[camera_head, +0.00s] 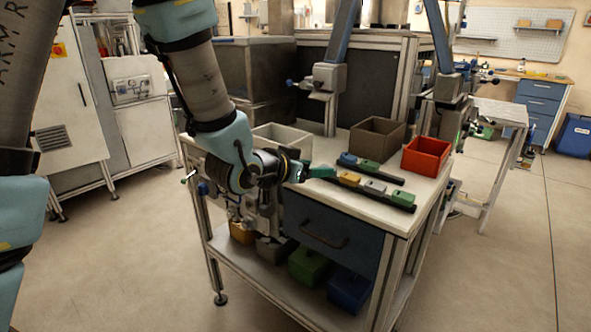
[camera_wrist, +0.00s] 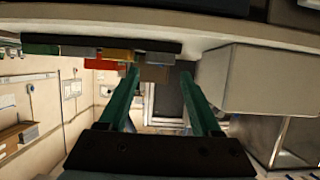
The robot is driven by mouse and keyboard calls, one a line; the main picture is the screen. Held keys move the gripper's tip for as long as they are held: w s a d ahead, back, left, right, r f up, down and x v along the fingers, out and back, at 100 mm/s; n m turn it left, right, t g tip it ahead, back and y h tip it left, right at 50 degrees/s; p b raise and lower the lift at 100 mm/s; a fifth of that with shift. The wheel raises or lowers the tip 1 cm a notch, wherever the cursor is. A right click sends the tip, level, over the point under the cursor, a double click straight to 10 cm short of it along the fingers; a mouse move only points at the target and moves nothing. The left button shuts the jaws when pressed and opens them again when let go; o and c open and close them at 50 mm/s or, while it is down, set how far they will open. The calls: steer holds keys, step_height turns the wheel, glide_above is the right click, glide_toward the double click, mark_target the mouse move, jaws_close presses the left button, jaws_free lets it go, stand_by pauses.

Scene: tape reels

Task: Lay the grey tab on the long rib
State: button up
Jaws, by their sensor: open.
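My gripper (camera_head: 318,172) is open and empty at the left end of the front rib, over the workbench's front side. Its two green fingers point forward, apart, in the wrist view (camera_wrist: 160,70). The grey tab (camera_head: 375,187) sits on the dark front rib (camera_head: 390,201), between a yellow tab (camera_head: 349,178) and a green tab (camera_head: 401,197). It also shows in the wrist view (camera_wrist: 80,52). The front rib looks the longer one; my gripper hides its left end. The dark back rib (camera_head: 392,178) bears a blue tab (camera_head: 348,158) and a green tab (camera_head: 368,165).
A light grey bin (camera_head: 281,139), a brown bin (camera_head: 377,140) and a red bin (camera_head: 426,158) stand on the bench behind and beside the ribs. The white top (camera_head: 345,204) in front of the ribs is bare. A blue drawer (camera_head: 328,232) lies below.

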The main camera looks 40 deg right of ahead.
steer(key=b+v, duration=0.8)
steer(key=shift+a+b, duration=0.2)
steer(key=shift+b, duration=0.1)
steer(key=shift+s+r, duration=0.15)
steer(key=w+a+f+n+t+y, duration=0.2)
steer(key=w+a+f+n+y, duration=0.4)
steer(key=a, duration=0.5)
steer(key=w+a+f+n+t+y, duration=0.2)
steer(key=w+a+f+y, duration=0.15)
steer(key=w+a, duration=0.65)
steer(key=s+a+f+n+g+y, duration=0.1)
steer(key=s+a+f+n+g, duration=0.1)
steer(key=a, duration=0.7)
steer(key=s+a+f+n+g+y, duration=0.2)
steer(key=s+a+f+n+g, duration=0.1)
steer(key=s+a, duration=0.3)
steer(key=a+f+n, duration=0.1)
steer(key=a, duration=0.1)
steer(key=shift+a+f+g, duration=0.2)
steer(key=shift+a+g, duration=0.1)
steer(key=shift+a, duration=0.1)
